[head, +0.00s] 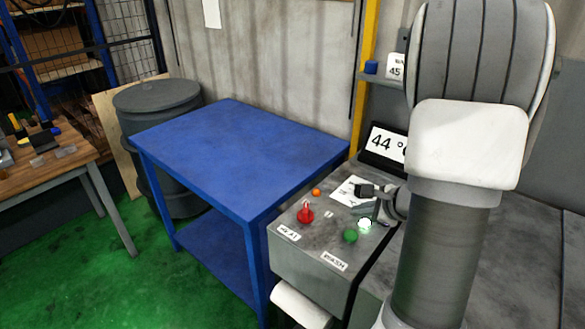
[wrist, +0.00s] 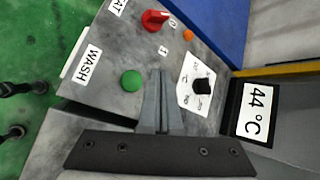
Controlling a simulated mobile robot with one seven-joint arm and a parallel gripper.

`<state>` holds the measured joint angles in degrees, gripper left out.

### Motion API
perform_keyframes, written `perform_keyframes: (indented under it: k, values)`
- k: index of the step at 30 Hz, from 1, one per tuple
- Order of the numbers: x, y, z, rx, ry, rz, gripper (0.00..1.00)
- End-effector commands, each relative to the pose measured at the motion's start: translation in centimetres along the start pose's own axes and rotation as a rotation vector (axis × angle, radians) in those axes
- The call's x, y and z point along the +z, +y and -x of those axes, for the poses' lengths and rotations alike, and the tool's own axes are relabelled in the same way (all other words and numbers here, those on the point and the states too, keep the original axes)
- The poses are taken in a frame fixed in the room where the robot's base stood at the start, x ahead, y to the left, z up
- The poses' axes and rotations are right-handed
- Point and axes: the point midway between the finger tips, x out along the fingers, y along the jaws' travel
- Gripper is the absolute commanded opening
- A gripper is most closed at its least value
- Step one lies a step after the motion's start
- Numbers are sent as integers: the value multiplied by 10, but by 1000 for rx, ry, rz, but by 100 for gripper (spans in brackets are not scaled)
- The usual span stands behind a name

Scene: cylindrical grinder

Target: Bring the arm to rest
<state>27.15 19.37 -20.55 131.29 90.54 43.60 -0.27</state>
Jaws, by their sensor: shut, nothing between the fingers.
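My gripper (head: 374,212) is shut and empty above the top of the grey control box (head: 325,255). In the wrist view its two fingers (wrist: 159,78) lie together, pointing between the green button (wrist: 131,81) and the black knob (wrist: 202,86) on its white dial plate. Whether the fingertips touch the panel I cannot tell. The green button (head: 350,235) also shows in the head view, with a bright white spot beside it near my gripper. My arm rises at the right and hides part of the machine behind it.
A red rotary switch (head: 306,214) and an orange lamp (head: 316,192) are on the panel. A display (head: 385,146) reads 44 °C. A bare blue table (head: 240,150) stands left of the box, with a dark drum (head: 160,100) behind. Green floor lies open at left.

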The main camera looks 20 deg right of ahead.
Motion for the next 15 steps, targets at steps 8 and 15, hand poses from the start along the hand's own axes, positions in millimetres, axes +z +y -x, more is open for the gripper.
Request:
perform_keyframes:
  k: [8, 15]
  values:
    - [34, 5, 7, 35, -51, 114, 0]
    - [121, 37, 38, 147, -178, 485, 0]
